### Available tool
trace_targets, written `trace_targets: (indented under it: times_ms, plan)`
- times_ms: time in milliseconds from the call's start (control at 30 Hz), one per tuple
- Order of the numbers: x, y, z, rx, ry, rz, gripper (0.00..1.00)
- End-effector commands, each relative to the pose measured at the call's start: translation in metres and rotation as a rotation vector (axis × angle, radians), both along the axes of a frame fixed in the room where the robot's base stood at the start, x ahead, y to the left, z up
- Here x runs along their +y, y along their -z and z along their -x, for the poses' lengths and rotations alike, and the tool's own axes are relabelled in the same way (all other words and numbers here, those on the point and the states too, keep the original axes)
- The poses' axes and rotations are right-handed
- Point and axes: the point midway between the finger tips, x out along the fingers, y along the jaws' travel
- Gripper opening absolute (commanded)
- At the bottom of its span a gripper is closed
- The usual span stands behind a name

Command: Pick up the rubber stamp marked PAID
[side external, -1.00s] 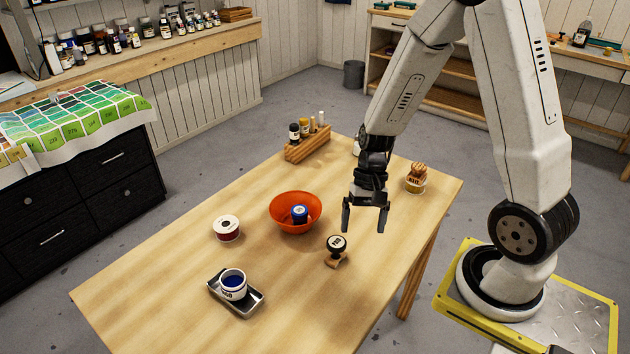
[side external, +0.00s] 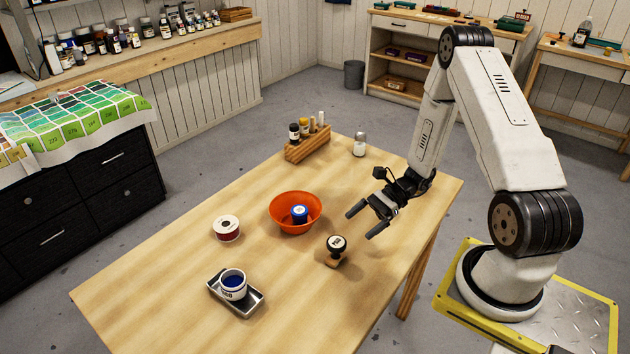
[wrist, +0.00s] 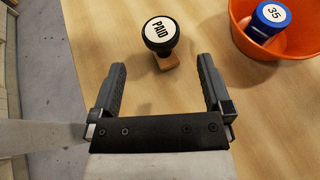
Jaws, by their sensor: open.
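The rubber stamp marked PAID (wrist: 160,32) has a black round handle with a white label and a wooden foot. It stands on the table, and in the side view the stamp (side external: 336,246) is in front of the orange bowl. My gripper (side external: 356,222) is open, with nothing between its fingers, and is up and to the right of the stamp there. In the wrist view my gripper (wrist: 161,62) points toward the stamp, which shows just beyond the fingertips and roughly centred between them.
An orange bowl (side external: 284,222) holds a blue item marked 35 (wrist: 271,14). A wooden bottle rack (side external: 307,148) and a white-bodied bottle (side external: 359,146) stand at the back.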

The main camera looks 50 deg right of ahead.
Motion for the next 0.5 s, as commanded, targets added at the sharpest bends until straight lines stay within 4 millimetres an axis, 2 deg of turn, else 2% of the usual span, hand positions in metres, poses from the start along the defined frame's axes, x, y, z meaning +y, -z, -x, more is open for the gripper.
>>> trace_targets:
  times_ms: [167,500]
  plan:
    - [0.003,0.001,-0.001,0.000,-0.001,0.000,1.00]
    - [0.022,0.010,-0.009,0.001,-0.003,0.002,1.00]
